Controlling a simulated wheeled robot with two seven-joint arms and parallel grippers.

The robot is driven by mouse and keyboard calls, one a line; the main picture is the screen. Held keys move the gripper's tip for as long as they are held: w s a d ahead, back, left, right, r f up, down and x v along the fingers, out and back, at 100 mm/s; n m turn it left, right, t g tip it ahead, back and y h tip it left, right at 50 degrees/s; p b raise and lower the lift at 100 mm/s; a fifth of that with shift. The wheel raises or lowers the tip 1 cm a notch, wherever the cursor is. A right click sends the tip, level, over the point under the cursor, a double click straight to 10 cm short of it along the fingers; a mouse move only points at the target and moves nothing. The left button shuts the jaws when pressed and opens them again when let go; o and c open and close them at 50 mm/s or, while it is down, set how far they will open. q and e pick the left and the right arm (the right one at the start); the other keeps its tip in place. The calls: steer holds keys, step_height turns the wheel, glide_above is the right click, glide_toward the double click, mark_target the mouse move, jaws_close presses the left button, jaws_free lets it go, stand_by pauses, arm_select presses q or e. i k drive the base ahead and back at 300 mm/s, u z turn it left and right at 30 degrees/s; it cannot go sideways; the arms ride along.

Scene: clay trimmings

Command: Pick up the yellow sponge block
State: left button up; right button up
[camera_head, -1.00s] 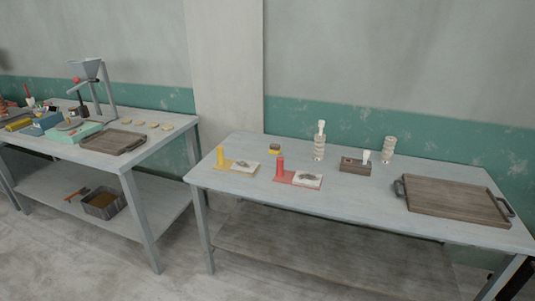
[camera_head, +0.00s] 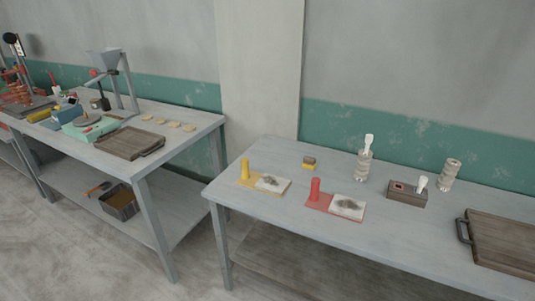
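A small block (camera_head: 309,163), yellow below and grey-brown on top, lies near the back edge of the right table, behind the yellow and red mats. It looks like a sponge. Another yellow block-like thing (camera_head: 39,116) lies on the left table beside a blue box; it is too small to tell what it is. Neither of my grippers is in view.
The right table (camera_head: 290,223) holds a yellow mat with a yellow cylinder (camera_head: 245,168), a red mat with a red cylinder (camera_head: 315,188), striped cylinders, a brown box (camera_head: 405,196) and a wooden tray (camera_head: 500,245). A gap separates it from the left table (camera_head: 185,145).

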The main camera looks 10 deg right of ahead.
mark_target(309, 163)
steer(key=z, duration=0.05)
steer(key=i, duration=0.9)
steer(key=z, duration=0.9)
steer(key=i, duration=0.35)
steer(key=z, duration=0.2)
